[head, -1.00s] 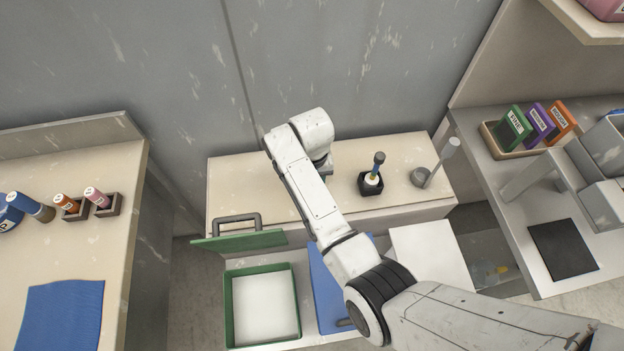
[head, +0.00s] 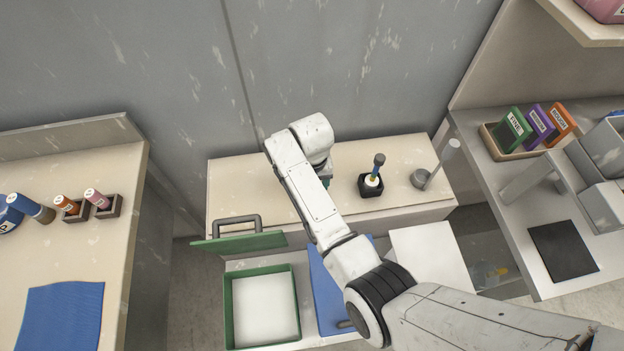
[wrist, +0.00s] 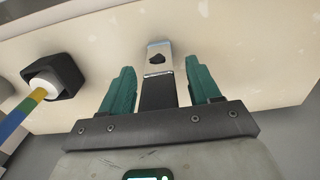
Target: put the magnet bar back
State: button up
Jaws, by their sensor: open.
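In the wrist view a bar (wrist: 158,60) with a pale metal end, a dark spot and a dark lower part lies between my fingers; it looks like the magnet bar, though I cannot be sure. My gripper (wrist: 160,88) is open, with one teal finger on each side of the bar and a gap showing at each side. I cannot tell whether the bar stands or lies on the cream bench. In the head view my arm hides the bar and most of my gripper; only a bit of teal shows over the bench (head: 235,180).
A black holder (head: 371,188) with a banded stick stands right of my gripper; it also shows in the wrist view (wrist: 65,72). Further right is a grey cup (head: 419,179) with a handle. A green-rimmed tray (head: 228,305) and its raised lid (head: 240,241) are in front.

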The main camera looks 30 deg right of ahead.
notch_tip(320, 180, up, 12)
jog(key=shift+r+b, duration=0.15)
jog(key=shift+b, duration=0.25)
jog(key=s+d+f+n+h, duration=0.1)
jog(key=s+d+f, duration=0.3)
jog(key=s, duration=0.6)
jog(key=s+d+f+n, duration=0.1)
jog(key=s+d+f, duration=0.3)
jog(key=s, duration=0.6)
jog(key=s+r+n+t, duration=0.1)
jog(key=s+r, duration=0.1)
jog(key=s, duration=0.7)
jog(key=shift+s+y, duration=0.25)
jog(key=shift+y, duration=0.15)
jog(key=shift+a, duration=0.1)
